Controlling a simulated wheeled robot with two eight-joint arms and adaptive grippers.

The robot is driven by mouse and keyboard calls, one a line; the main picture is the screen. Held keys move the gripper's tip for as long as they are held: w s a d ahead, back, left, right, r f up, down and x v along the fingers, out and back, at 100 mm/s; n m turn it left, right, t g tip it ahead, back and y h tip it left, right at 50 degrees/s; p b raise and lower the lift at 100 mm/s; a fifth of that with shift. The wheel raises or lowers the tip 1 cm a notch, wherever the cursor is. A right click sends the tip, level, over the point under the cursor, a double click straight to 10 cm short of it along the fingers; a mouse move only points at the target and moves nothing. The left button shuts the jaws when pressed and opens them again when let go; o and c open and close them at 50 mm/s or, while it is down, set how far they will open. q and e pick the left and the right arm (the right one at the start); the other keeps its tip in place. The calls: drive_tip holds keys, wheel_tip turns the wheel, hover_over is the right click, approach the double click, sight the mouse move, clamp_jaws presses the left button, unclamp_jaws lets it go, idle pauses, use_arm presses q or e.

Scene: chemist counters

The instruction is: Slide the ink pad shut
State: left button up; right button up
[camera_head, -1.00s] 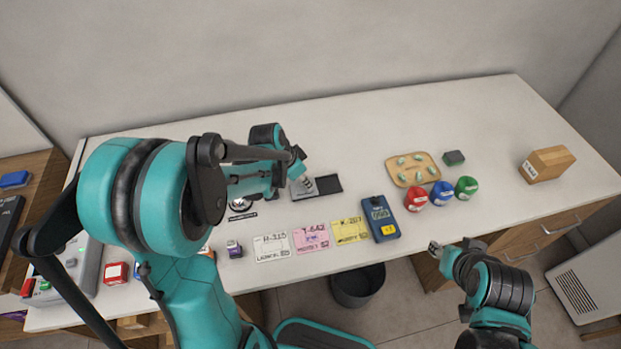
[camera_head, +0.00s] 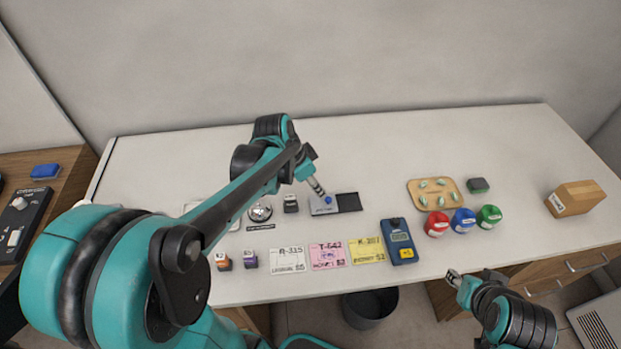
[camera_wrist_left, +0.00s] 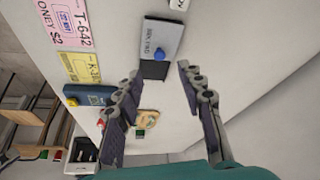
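The ink pad has a grey sliding lid (camera_head: 319,208) with a small blue knob (camera_head: 328,200). The lid lies to the left, leaving the black pad (camera_head: 349,202) uncovered on the right. In the left wrist view the lid (camera_wrist_left: 162,36), the knob (camera_wrist_left: 159,54) and the black pad (camera_wrist_left: 153,70) show ahead of the fingers. My left gripper (camera_wrist_left: 160,70) is open and empty. In the head view its tip (camera_head: 318,188) is close to the knob; contact is unclear. My right gripper (camera_head: 454,276) hangs off the counter's front edge, too small to tell its opening.
Price cards (camera_head: 327,254) and a blue meter (camera_head: 398,241) lie in front of the pad. A bell (camera_head: 260,211) and a small dark stamp (camera_head: 291,204) stand to its left. A wooden tray (camera_head: 411,187) and coloured jars (camera_head: 463,220) are right. Behind the pad is clear.

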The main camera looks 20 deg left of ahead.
use_arm(q)
drive_tip(key=shift+v, duration=1.8)
drive_tip(key=s+d+n+t+y, duration=0.2)
drive_tip(key=s+d+n, duration=0.3)
drive_tip(key=s, duration=0.7)
drive_tip(key=shift+n+t+y, duration=0.3)
drive_tip(key=shift+n+t, duration=0.5)
drive_tip(key=shift+n, duration=0.3)
drive_tip(key=shift+a+r, duration=0.1)
drive_tip(key=shift+r, duration=0.05)
